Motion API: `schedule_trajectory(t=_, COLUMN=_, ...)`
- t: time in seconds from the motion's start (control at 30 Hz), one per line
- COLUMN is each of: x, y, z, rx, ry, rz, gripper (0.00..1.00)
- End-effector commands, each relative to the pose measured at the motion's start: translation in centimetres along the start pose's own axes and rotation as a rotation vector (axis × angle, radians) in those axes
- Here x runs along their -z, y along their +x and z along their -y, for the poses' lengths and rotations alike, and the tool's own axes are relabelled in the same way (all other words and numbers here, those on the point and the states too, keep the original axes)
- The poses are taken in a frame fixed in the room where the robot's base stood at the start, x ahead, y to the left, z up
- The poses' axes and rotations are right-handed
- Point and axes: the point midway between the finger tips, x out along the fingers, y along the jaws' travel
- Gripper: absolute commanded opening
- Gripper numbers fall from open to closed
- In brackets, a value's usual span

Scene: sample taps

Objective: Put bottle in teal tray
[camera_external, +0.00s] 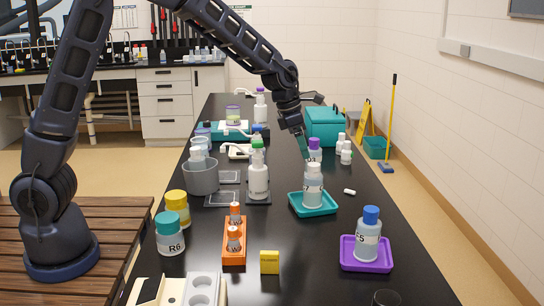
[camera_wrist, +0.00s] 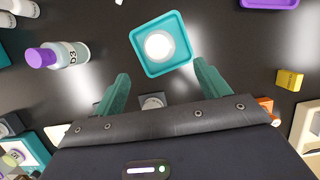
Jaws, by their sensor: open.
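In the wrist view the tray (camera_wrist: 181,63) is ahead of my fingers, with the bottle's pale round top (camera_wrist: 159,45) inside. My gripper (camera_external: 303,148) is above the bench, behind and above the bottle in the external view. Its teal fingers (camera_wrist: 163,88) are spread wide with nothing between them. The external view partly hides the far finger.
A purple-capped bottle (camera_external: 315,152) stands behind the tray; it also shows in the wrist view (camera_wrist: 65,55). A blue-capped bottle (camera_external: 368,236) stands in a purple tray (camera_external: 349,262). A green-capped bottle (camera_external: 258,175), orange rack (camera_external: 234,255) and yellow box (camera_external: 269,262) are nearby.

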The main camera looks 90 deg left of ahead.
Motion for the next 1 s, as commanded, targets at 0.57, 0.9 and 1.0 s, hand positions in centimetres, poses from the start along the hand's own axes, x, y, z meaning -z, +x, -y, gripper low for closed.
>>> schedule_trajectory(t=0.57, x=5.7, y=-12.0, z=9.4, rx=0.072, ry=0.817, rz=0.069, gripper=0.75)
schedule_trajectory(t=0.9, x=12.9, y=-19.6, z=15.7, rx=0.064, ry=1.507, rz=0.125, gripper=0.75)
schedule_trajectory(t=1.0, x=15.3, y=-21.4, z=17.3, rx=0.050, ry=1.712, rz=0.136, gripper=0.75)
